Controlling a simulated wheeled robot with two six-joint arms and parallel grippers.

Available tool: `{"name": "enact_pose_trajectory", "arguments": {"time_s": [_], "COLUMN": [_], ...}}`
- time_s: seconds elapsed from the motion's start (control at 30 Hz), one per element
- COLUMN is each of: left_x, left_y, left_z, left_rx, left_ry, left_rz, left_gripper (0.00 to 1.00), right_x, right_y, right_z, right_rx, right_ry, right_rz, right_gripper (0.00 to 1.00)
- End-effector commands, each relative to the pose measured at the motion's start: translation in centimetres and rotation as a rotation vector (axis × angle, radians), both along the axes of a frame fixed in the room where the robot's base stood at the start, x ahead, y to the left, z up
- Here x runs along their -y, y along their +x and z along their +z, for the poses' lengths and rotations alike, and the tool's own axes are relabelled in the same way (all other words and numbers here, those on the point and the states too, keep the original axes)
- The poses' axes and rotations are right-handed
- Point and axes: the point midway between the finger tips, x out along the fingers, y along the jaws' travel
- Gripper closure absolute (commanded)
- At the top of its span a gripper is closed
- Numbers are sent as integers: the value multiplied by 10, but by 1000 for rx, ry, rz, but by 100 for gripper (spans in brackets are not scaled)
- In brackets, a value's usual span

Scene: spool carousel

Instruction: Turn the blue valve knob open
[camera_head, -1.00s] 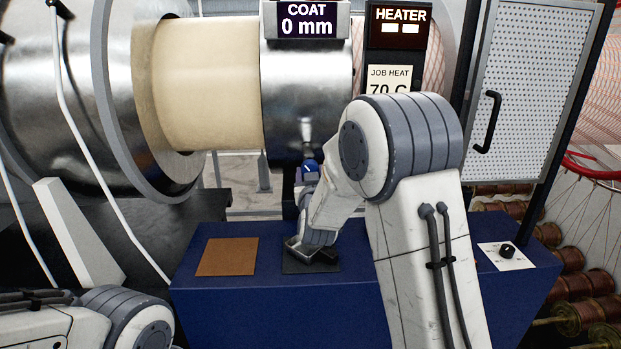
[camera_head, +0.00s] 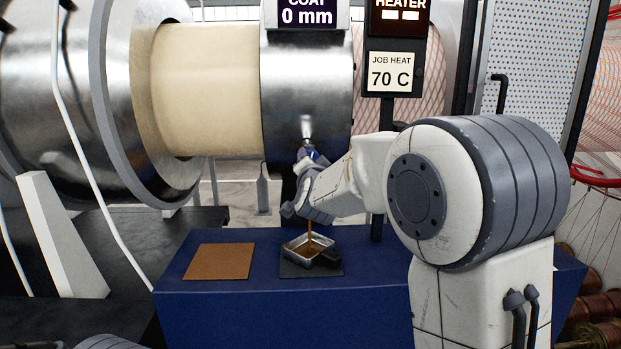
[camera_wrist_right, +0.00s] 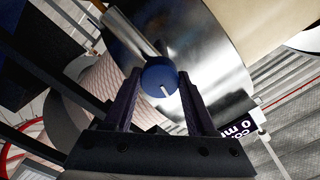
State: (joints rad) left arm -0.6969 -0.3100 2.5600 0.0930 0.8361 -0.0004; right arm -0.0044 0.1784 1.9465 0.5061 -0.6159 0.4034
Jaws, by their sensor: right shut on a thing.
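The blue valve knob (camera_head: 314,155) sits below the shiny metal drum of the coater, and also shows in the right wrist view (camera_wrist_right: 159,76) with a white line on its face. My right gripper (camera_wrist_right: 158,84) is shut on the knob, one dark finger on each side. In the head view, the wrist covers most of the knob. A thin brown stream (camera_head: 309,228) runs from below the valve into a metal pan (camera_head: 293,247) with a black handle. My left gripper is out of view.
The pan stands on a dark mat (camera_head: 291,271) on the blue bench (camera_head: 230,318). A brown mat (camera_head: 219,262) lies to its left. Signs read "0 mm" (camera_head: 307,17) and "70 C" (camera_head: 390,79). A pale spool (camera_head: 207,88) and a perforated door (camera_head: 532,45) flank the drum.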

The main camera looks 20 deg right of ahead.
Motion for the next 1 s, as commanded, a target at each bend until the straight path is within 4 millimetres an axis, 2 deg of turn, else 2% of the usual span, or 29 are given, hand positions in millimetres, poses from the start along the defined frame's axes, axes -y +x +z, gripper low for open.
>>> {"name": "enact_pose_trajectory", "arguments": {"time_s": [0.03, 0.1, 0.4, 0.7, 1.0], "left_x": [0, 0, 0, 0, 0], "left_y": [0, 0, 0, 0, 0], "left_z": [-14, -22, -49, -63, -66], "left_rx": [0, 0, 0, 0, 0], "left_ry": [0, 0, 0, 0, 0], "left_rz": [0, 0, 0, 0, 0], "left_gripper": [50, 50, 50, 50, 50], "right_x": [0, 0, 0, 0, 0], "right_y": [0, 0, 0, 0, 0], "right_z": [-5, -5, -3, -1, 0], "right_rx": [18, 35, 101, 141, 155], "right_ry": [44, 106, 344, 489, 539], "right_rz": [0, 1, 1, 1, 0], "right_gripper": [99, 99, 99, 99, 99]}}
